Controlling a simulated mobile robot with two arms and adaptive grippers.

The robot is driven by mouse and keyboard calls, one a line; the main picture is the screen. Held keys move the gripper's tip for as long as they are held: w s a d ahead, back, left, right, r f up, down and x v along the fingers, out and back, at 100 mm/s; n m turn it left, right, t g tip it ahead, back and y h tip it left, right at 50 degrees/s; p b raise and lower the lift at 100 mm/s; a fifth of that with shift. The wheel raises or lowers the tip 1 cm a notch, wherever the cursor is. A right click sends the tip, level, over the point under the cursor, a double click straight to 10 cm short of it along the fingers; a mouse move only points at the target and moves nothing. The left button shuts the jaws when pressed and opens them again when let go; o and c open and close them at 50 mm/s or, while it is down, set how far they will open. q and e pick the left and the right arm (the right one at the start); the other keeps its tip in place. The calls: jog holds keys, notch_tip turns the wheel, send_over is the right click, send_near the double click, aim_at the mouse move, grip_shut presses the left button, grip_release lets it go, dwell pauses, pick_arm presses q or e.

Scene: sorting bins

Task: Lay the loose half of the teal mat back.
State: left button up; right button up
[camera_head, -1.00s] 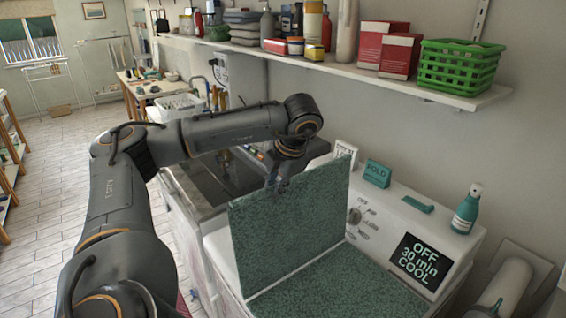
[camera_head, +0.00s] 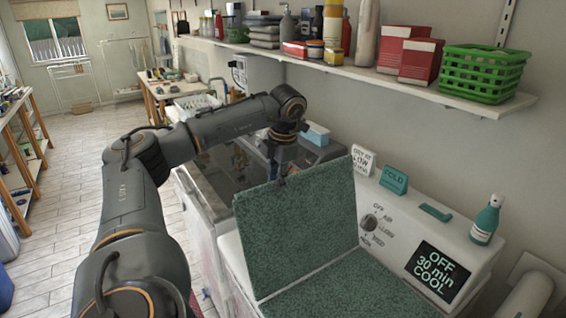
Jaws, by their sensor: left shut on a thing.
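The teal speckled mat lies on top of a white machine. Its near half (camera_head: 350,290) is flat. Its loose half (camera_head: 300,230) stands up nearly vertical, tilted a little to the left, joined to the flat half along a fold. My left gripper (camera_head: 281,180) is shut on the top edge of the raised half, near the middle of that edge. The fingertips are small and partly hidden against the mat. My right gripper is not in view.
The machine's panel (camera_head: 401,225) with dial and display stands right of the mat. A loaded shelf (camera_head: 400,82) runs along the wall above. A glass-topped unit (camera_head: 215,175) lies behind.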

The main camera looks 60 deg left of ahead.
pick_arm(q)
jog(key=shift+a+f, duration=0.1)
jog(key=shift+a, duration=0.15)
jog(key=a+f+h, duration=0.2)
jog(key=a, duration=0.4)
jog(key=shift+a+f, duration=0.15)
jog(key=shift+f, duration=0.1)
jog(key=shift+w+f+h, duration=0.1)
jog(key=shift+h, duration=0.2)
